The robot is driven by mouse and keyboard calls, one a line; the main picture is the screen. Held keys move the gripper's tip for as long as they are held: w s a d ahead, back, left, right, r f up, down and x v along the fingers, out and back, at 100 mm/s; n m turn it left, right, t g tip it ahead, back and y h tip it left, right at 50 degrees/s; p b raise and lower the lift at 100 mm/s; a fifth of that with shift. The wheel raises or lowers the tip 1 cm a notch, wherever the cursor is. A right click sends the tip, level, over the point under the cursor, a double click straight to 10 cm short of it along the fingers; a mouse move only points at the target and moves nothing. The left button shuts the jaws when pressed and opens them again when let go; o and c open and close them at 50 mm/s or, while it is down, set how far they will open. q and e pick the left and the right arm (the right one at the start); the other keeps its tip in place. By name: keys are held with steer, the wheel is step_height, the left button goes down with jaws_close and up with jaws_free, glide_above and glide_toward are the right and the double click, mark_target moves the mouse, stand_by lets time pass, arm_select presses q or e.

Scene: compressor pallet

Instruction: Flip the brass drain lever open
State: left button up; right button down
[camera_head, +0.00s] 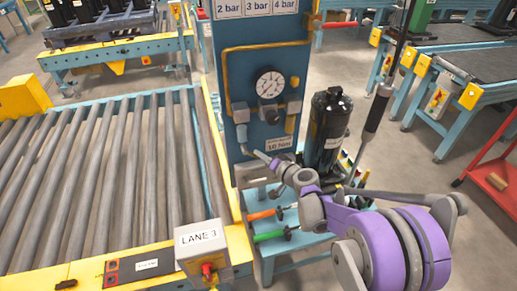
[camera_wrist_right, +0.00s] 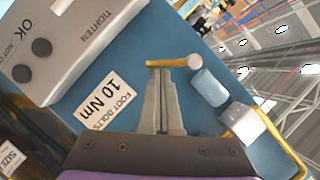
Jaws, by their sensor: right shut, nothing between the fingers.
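The brass drain lever (camera_wrist_right: 168,64) shows in the right wrist view as a short yellow bar with a pale round end, below a grey-blue cylinder (camera_wrist_right: 210,87) on the blue panel. My right gripper (camera_wrist_right: 160,76) is shut with nothing between its fingers. Its fingertips are right at the bar in that view; I cannot tell whether they touch it. In the head view my right gripper (camera_head: 252,151) reaches in from the right to the lower left part of the blue panel (camera_head: 262,72). The lever is too small or hidden to make out there. My left gripper is not in view.
A pressure gauge (camera_head: 270,84) and brass pipe (camera_head: 229,75) sit above on the panel. A black canister (camera_head: 326,125) stands to its right. A grey box (camera_wrist_right: 65,40) is close by the fingers. The roller conveyor (camera_head: 100,170) fills the left.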

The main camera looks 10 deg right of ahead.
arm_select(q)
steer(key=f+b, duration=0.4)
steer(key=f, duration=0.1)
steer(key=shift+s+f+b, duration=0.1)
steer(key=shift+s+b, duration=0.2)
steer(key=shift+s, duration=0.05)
arm_select(e)
steer(key=f+m, duration=0.1)
steer(key=a+f+m+t+y, duration=0.1)
steer(key=m, duration=0.1)
steer(key=a+f+m+y, duration=0.1)
steer(key=m, duration=0.1)
steer(key=shift+t, duration=0.4)
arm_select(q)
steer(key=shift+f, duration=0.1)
arm_select(e)
steer(key=shift+a, duration=0.1)
